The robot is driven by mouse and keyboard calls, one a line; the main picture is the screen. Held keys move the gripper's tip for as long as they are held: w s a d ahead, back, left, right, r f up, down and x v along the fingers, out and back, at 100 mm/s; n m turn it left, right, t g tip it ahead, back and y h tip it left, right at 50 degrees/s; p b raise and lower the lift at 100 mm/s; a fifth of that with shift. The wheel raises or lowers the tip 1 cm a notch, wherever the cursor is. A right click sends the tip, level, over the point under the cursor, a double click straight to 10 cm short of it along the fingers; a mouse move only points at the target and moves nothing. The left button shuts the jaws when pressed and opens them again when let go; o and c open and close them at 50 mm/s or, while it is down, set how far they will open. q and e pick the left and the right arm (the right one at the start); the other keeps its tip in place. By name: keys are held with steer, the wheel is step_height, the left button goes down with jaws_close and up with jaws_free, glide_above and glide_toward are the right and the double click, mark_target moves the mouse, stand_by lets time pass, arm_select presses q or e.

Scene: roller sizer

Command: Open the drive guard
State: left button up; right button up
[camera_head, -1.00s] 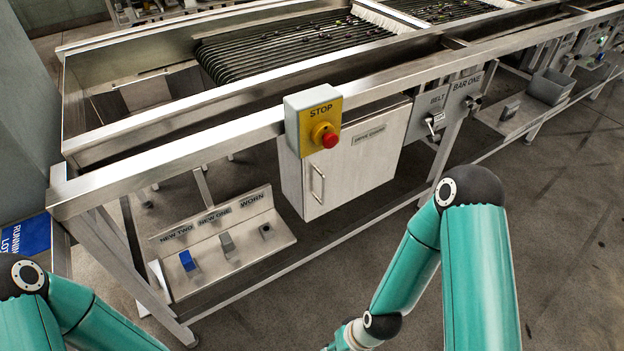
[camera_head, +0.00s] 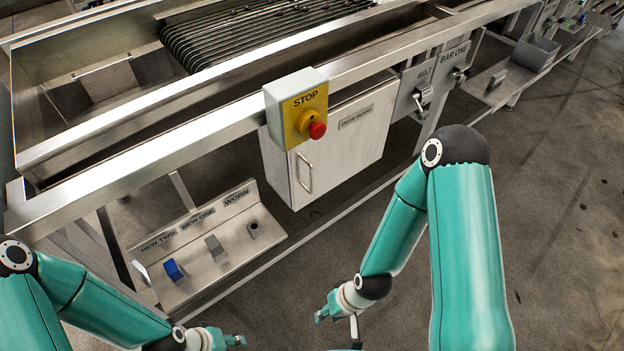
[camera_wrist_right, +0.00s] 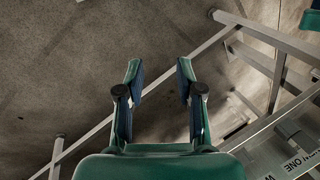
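The drive guard (camera_head: 345,150) is a pale grey box front with a label, under the machine's rail. It is shut, and a vertical bar handle (camera_head: 304,172) is on its left side. My right gripper (camera_head: 338,320) is below and in front of the guard, apart from the handle. In the right wrist view the right gripper (camera_wrist_right: 160,78) is open, with nothing between its fingers. My left gripper (camera_head: 236,341) is at the bottom edge, below the guard and to its left; its finger gap is unclear.
A yellow stop box (camera_head: 297,112) with a red button juts from the rail, overlapping the guard's upper left. A sloped tray (camera_head: 228,240) labelled NEW TWO, NEW ONE and WORN stands at lower left. Belt and bar levers (camera_head: 422,94) are to the right. Floor in front is clear.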

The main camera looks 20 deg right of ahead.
steer(key=w+d+f+t+b, duration=0.2)
steer(key=w+t+b, duration=0.15)
steer(key=w, duration=0.25)
steer(key=w+d+f+t+b, duration=0.1)
steer(key=w+d+t+b, duration=0.1)
steer(key=w+b, duration=0.35)
steer(key=n+t+y+b, duration=0.2)
steer(key=n+t+b, duration=0.2)
steer(key=t+b, duration=0.55)
glide_toward(311, 192)
steer(key=s+d+f+g+b, duration=0.2)
steer(key=s+d, duration=0.1)
step_height(311, 192, up, 5)
steer(key=d+n+t+y+b, duration=0.2)
steer(key=n+y+b, duration=0.1)
steer(key=n+b, duration=0.1)
steer(key=x, duration=1.5)
steer(key=shift+a+r+b, duration=0.2)
steer(key=shift+a+b, duration=0.1)
steer(key=shift+a, duration=0.15)
jaws_close()
